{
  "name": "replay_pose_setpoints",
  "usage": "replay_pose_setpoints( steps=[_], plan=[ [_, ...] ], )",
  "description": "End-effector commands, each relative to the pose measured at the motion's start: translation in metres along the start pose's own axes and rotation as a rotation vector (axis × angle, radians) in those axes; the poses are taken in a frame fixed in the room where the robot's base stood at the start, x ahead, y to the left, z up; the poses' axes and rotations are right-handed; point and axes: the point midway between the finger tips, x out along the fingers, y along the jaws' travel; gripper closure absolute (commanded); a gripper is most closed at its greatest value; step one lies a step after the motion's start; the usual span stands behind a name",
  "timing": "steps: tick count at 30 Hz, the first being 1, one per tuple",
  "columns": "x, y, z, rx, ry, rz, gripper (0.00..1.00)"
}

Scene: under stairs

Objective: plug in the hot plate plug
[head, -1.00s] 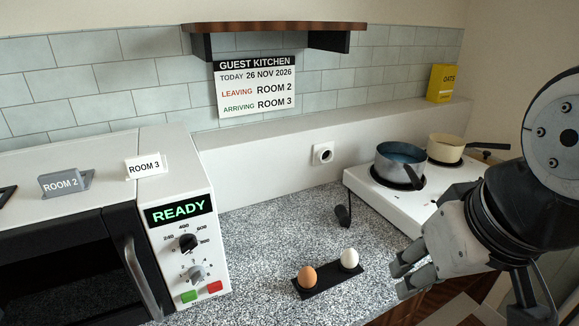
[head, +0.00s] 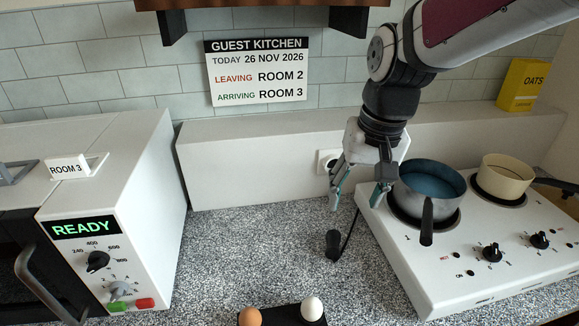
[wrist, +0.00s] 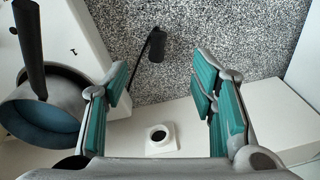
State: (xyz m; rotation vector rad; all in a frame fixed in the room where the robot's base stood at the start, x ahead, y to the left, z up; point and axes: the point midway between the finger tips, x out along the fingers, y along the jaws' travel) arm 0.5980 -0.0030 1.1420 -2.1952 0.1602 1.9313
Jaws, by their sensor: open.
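The hot plate plug (head: 333,244) is black and lies on the speckled counter at the left of the white hot plate (head: 392,262), with its cord running to the plate. The plug also shows in the wrist view (wrist: 156,46), beyond the fingertips. The white wall socket (head: 323,160) is on the low ledge wall, partly behind my gripper in the head view. In the wrist view the socket (wrist: 160,138) lies between the fingers, with its round opening empty. My gripper (head: 359,199) is open and empty, pointing down above and behind the plug, apart from it.
A blue-filled pot (head: 425,190) with a black handle and a cream pan (head: 503,178) stand on the hot plate, close to my gripper. The microwave (head: 130,220) is at left. Two eggs sit in a black holder (head: 283,316) in front. Counter between is clear.

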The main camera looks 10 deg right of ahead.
Motion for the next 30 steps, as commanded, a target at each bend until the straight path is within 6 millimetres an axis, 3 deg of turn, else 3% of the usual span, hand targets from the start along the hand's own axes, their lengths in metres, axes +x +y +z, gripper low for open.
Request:
replay_pose_setpoints(
  steps=[6, 12, 17, 30],
  plan=[
    [0.042, -0.004, -0.034, 0.076, -0.08, 0.055, 0.48],
    [0.065, -0.005, -0.049, 0.114, -0.108, 0.088, 0.48],
    [0.078, -0.004, -0.05, 0.121, -0.116, 0.096, 0.48],
    [0.148, 0.002, -0.042, 0.121, -0.115, 0.095, 0.48]
  ],
)
